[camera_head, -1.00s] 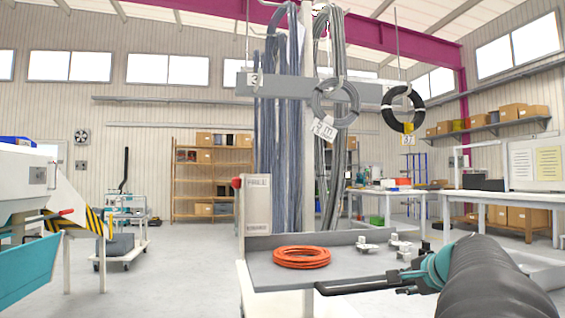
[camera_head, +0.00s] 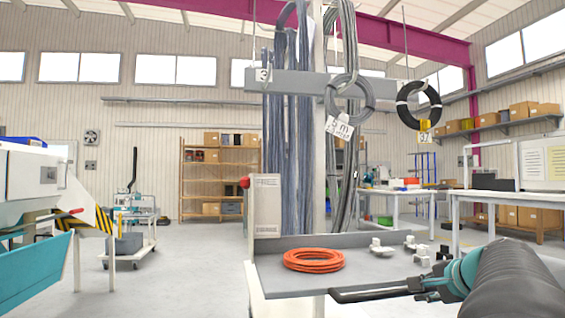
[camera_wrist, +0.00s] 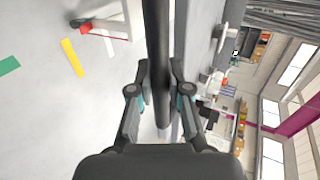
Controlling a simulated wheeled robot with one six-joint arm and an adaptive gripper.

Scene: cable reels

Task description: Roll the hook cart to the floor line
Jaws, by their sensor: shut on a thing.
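The hook cart has a grey tray (camera_head: 375,285), an upright post and a crossbar (camera_head: 305,82) hung with grey cable bundles (camera_head: 290,125). An orange cable coil (camera_head: 314,260) lies on the tray. A grey ring (camera_head: 350,100) with a tag and a black ring (camera_head: 419,105) hang from hooks on the right. My gripper (camera_head: 432,286) is shut on the black handle bar (camera_head: 370,294) at the tray's front. In the wrist view the bar (camera_wrist: 157,60) runs between the fingers of my gripper (camera_wrist: 158,85). Which floor mark is the line is unclear.
Yellow (camera_wrist: 73,57) and green (camera_wrist: 8,65) floor strips show in the wrist view. A machine with a teal bin (camera_head: 35,275) stands at the left, a small trolley (camera_head: 130,245) behind it. Workbenches (camera_head: 510,197) stand at the right. Open floor (camera_head: 195,270) lies left of the cart.

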